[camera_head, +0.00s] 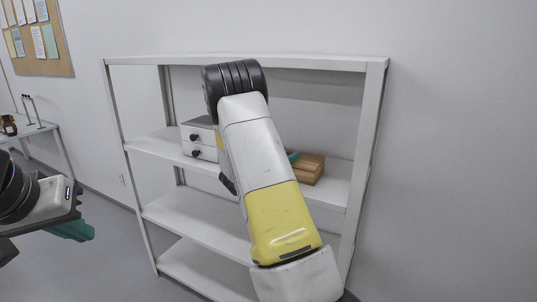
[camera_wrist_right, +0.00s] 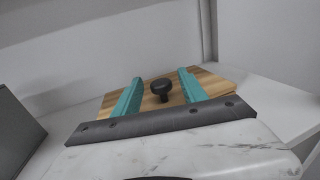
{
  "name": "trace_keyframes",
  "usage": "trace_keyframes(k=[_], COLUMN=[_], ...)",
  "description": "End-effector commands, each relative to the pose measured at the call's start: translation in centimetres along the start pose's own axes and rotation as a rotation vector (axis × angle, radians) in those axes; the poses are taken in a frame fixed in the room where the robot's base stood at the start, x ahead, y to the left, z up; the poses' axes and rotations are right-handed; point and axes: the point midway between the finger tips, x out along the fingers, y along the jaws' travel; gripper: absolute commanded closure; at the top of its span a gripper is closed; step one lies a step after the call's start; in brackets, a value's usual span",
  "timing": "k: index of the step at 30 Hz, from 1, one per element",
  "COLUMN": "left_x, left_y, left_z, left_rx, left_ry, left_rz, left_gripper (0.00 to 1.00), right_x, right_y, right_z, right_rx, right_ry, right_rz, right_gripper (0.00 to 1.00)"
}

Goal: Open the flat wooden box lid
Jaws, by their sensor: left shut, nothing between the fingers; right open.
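The flat wooden box (camera_head: 309,169) sits on the middle shelf, partly hidden behind my right arm in the head view. In the right wrist view its wooden lid (camera_wrist_right: 215,82) shows with a round black knob (camera_wrist_right: 161,87) on top. My right gripper (camera_wrist_right: 160,77) is open, its two teal fingers on either side of the knob; I see gaps between fingers and knob. Whether the fingers touch the lid I cannot tell. The lid appears to lie on the box. My left gripper (camera_head: 73,230) is shut and empty, low at the left edge, far from the box.
A white shelf rack (camera_head: 250,60) stands against the wall; its upper board is above the box. A small grey drawer unit (camera_head: 201,152) with black knobs stands left of the box. Bare shelf lies right of the box. A table (camera_head: 35,131) stands at far left.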

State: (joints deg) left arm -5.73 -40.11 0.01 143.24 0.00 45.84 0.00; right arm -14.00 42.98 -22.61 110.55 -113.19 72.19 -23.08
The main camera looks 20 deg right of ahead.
Motion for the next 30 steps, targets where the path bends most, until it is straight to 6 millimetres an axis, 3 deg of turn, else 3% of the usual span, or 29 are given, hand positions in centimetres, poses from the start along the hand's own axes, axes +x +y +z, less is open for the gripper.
trace_keyframes(k=[11,12,18,20,30], left_x=[0.0,0.0,0.0,0.0,0.0], left_y=[0.0,0.0,0.0,0.0,0.0], left_z=[0.0,0.0,0.0,0.0,0.0], left_rx=[0.0,0.0,0.0,0.0,0.0], left_ry=[0.0,0.0,0.0,0.0,0.0], left_rz=[0.0,0.0,0.0,0.0,0.0], left_gripper=[1.0,1.0,1.0,1.0,1.0], right_x=[1.07,1.07,1.05,1.05,1.03], right_y=[0.0,0.0,0.0,0.01,0.01], right_z=[0.0,0.0,0.01,0.02,0.02], right_rx=[0.0,0.0,0.001,0.001,0.001], right_ry=[0.001,0.001,0.001,0.001,0.001], right_rz=[0.0,0.0,0.0,0.0,0.0], right_gripper=[0.5,0.52,0.91,1.0,1.0])
